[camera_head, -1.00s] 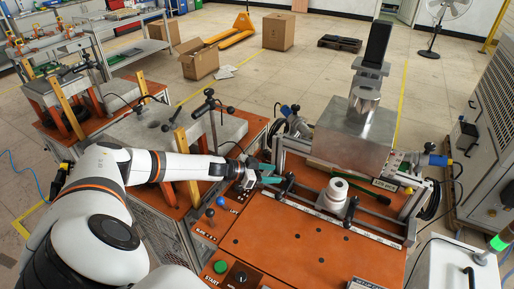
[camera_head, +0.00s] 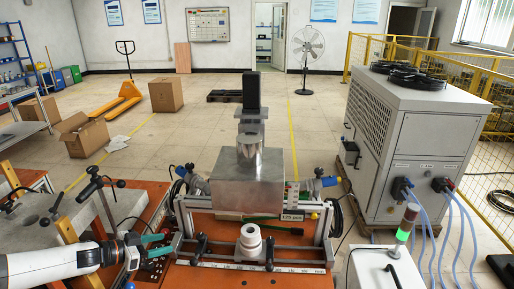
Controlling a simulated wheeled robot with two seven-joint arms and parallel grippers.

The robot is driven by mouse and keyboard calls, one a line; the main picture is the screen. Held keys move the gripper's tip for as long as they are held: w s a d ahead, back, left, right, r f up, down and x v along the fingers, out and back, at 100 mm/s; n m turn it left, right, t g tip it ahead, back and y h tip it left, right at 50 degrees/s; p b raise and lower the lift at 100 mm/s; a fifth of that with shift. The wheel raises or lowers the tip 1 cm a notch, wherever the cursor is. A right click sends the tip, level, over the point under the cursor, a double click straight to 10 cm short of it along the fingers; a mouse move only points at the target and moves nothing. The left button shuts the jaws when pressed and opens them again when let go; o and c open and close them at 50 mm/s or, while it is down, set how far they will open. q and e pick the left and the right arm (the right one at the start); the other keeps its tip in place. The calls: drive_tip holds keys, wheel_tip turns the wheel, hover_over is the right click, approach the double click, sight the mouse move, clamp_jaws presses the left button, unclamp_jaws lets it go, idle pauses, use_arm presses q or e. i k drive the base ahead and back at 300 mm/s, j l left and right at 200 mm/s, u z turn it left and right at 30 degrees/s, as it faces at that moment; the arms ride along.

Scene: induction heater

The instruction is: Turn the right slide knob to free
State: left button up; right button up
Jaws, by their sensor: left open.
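Two black slide knobs stand on the front rail of the metal fixture. The right slide knob (camera_head: 269,253) is just right of a white and grey stepped cylinder (camera_head: 250,240). The left slide knob (camera_head: 201,246) is on the other side of that cylinder. My left gripper (camera_head: 166,244), with teal fingers, is open and empty at the fixture's left end. It is left of the left knob and well away from the right knob. I cannot tell which setting the right knob is in. My right gripper is not in view.
A metal block (camera_head: 247,182) with an upright tool sits behind the rail. The orange table top (camera_head: 240,278) is bare in front. A white box with a green light (camera_head: 402,236) and a large grey cabinet (camera_head: 415,150) stand right. A clamp stand (camera_head: 95,187) rises near my left arm.

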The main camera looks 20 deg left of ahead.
sight(270, 241)
drive_tip(key=k+j, duration=0.1)
drive_tip(key=k, duration=0.4)
drive_tip(key=k+j, duration=0.15)
drive_tip(key=k, duration=0.35)
